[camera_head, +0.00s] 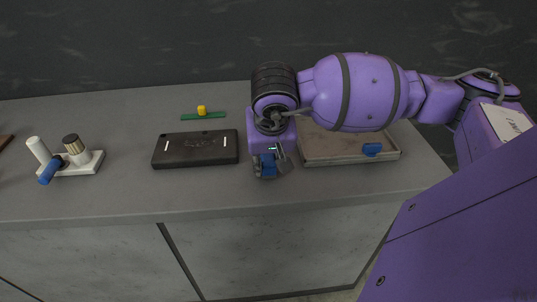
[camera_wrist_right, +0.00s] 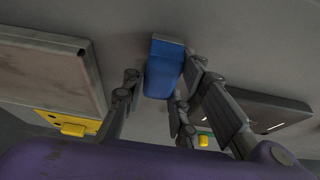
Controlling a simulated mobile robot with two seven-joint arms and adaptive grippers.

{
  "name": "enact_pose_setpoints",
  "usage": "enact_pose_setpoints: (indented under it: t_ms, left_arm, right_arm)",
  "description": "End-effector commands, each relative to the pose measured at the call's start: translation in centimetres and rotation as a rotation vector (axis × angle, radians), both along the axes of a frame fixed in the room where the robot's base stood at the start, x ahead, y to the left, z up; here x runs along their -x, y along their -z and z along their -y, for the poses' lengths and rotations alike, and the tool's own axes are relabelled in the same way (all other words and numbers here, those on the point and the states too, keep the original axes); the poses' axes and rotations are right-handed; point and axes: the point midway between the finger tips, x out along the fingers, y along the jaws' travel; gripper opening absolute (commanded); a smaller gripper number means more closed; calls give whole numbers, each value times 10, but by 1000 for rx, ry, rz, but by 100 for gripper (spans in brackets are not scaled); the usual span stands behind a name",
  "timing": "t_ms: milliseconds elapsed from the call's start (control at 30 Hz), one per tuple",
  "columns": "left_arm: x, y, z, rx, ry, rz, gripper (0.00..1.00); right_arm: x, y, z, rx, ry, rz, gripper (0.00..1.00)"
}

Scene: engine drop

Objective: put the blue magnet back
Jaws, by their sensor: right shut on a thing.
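My right gripper (camera_head: 268,172) points down over the front part of the worktop, between the black case and the tray. It is shut on a blue block, which I take for the blue magnet (camera_head: 267,163). In the right wrist view the blue magnet (camera_wrist_right: 163,72) has a grey end face and sits between the fingers of my right gripper (camera_wrist_right: 160,100). Whether it touches the worktop I cannot tell. A second, smaller blue piece (camera_head: 372,149) is at the right front of the tray (camera_head: 335,160). My left gripper is not in view.
A black case (camera_head: 195,150) lies left of the gripper. Behind it is a green strip (camera_head: 190,117) with a yellow knob (camera_head: 202,110). A white stand (camera_head: 88,164) with posts is at the left. A yellow plate (camera_wrist_right: 52,119) shows beyond the tray. The front strip of worktop is clear.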

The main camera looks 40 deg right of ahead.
Motion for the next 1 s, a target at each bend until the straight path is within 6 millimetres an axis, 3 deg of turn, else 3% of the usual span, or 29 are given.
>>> enact_pose_setpoints:
  t_ms: [367, 400, 500, 867, 1000]
  left_arm:
    - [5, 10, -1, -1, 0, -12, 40]
    - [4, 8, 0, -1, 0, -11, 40]
    - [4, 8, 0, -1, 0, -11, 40]
    - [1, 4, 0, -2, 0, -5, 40]
    - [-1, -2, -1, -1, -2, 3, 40]
  right_arm:
    - [0, 7, 0, 0, 0, 0, 2]
    - [0, 6, 0, 0, 0, 0, 31]
    - [0, 5, 0, 0, 0, 0, 44]
    - [0, 3, 0, -1, 1, 1, 45]
    - [1, -7, -2, 1, -1, 7, 45]
